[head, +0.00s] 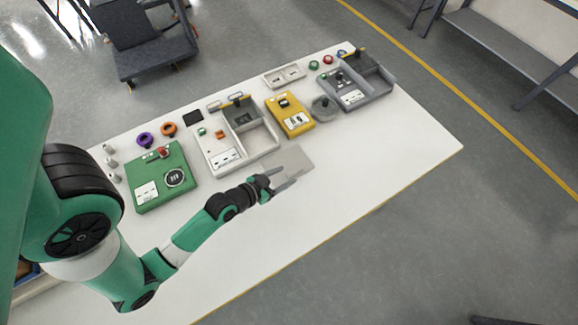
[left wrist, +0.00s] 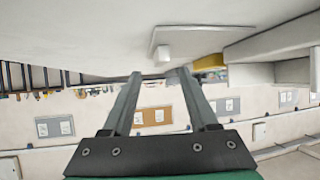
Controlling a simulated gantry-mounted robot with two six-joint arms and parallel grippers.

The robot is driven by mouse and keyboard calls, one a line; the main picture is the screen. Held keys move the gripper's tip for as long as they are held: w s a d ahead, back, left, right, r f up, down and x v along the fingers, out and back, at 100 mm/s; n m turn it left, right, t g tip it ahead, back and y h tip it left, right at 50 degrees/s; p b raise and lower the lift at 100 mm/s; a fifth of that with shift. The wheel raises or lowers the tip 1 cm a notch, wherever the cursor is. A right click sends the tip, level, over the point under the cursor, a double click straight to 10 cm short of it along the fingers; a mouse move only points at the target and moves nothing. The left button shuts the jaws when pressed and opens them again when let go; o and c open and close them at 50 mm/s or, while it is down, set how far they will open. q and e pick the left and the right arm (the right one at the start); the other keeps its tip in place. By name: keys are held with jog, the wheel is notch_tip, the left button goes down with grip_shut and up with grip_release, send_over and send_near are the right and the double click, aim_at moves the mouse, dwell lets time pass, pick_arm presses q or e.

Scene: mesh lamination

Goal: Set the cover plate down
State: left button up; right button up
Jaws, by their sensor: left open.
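The cover plate (head: 296,157) is a flat light-grey square in front of the grey open-topped station. It appears to lie flat on the white table. In the left wrist view the plate (left wrist: 205,37) shows with a small pale block-like knob (left wrist: 163,53) on its face. My left gripper (head: 284,178) is at the plate's near-left edge with its fingers spread and nothing between them. In the left wrist view its fingertips (left wrist: 160,74) point toward the knob, apart from it as far as I can see. My right gripper is not in view.
The white table (head: 370,190) is clear in front and to the right. Along its back stand a green box (head: 160,178), a white-and-grey station (head: 226,155), a yellow box (head: 290,112), a grey round part (head: 324,108) and a dark grey station (head: 352,92).

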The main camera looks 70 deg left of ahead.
aim_at(296, 170)
pick_arm(q)
jog(key=b+x, duration=0.1)
jog(key=x, duration=0.4)
jog(key=shift+w+r, duration=0.1)
jog(key=shift+w, duration=0.05)
grip_shut()
dwell(1.1)
